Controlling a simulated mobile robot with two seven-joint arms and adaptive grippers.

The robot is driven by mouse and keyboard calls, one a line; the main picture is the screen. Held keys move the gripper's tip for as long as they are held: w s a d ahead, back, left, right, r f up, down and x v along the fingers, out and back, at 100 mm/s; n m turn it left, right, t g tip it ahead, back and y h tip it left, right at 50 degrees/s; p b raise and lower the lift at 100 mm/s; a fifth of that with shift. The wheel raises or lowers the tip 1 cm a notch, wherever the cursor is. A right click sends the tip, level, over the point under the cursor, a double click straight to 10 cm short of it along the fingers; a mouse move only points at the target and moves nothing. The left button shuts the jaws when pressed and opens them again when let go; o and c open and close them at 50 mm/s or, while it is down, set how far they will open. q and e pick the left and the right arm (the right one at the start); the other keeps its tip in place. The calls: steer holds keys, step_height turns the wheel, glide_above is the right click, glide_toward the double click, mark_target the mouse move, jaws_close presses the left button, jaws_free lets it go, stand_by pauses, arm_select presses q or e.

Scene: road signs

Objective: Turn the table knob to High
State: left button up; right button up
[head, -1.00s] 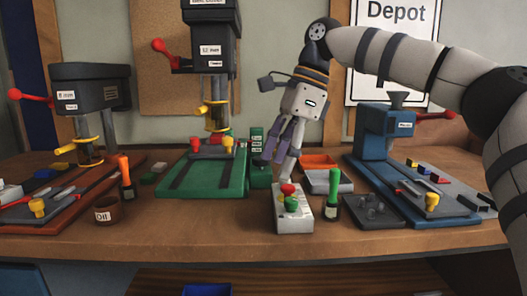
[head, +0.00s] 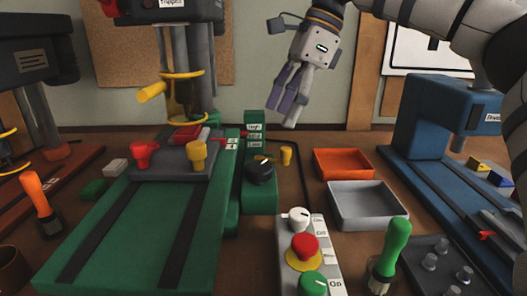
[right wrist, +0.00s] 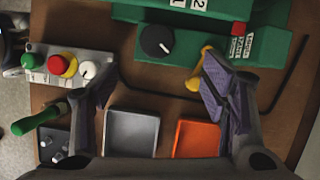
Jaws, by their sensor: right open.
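The green drill press has a box (head: 258,193) on its right side. A round black knob (head: 261,170) with a pale pointer mark sits on it; it also shows in the right wrist view (right wrist: 157,41). A small yellow knob (head: 287,155) sticks out at the box's right side. Stacked labels (head: 254,135) behind the black knob include one that looks like High; the others are hard to read. My right gripper (head: 281,117) is open and empty, above and behind the box. In the right wrist view, its right finger partly covers the yellow knob. My left gripper is out of view.
A grey control box (head: 309,256) with white, red and green controls stands in front. A green-handled tool (head: 390,253), a grey tray (head: 369,206) and an orange tray (head: 343,163) are to the right. The blue machine (head: 447,115) stands further right.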

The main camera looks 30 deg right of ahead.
mark_target(260, 166)
steer(key=x, duration=1.1)
steer(key=shift+s+a+f, duration=0.15)
steer(key=shift+s+a, duration=0.05)
steer(key=shift+s, duration=0.05)
steer(key=shift+c, duration=0.2)
steer(key=c, duration=1.1)
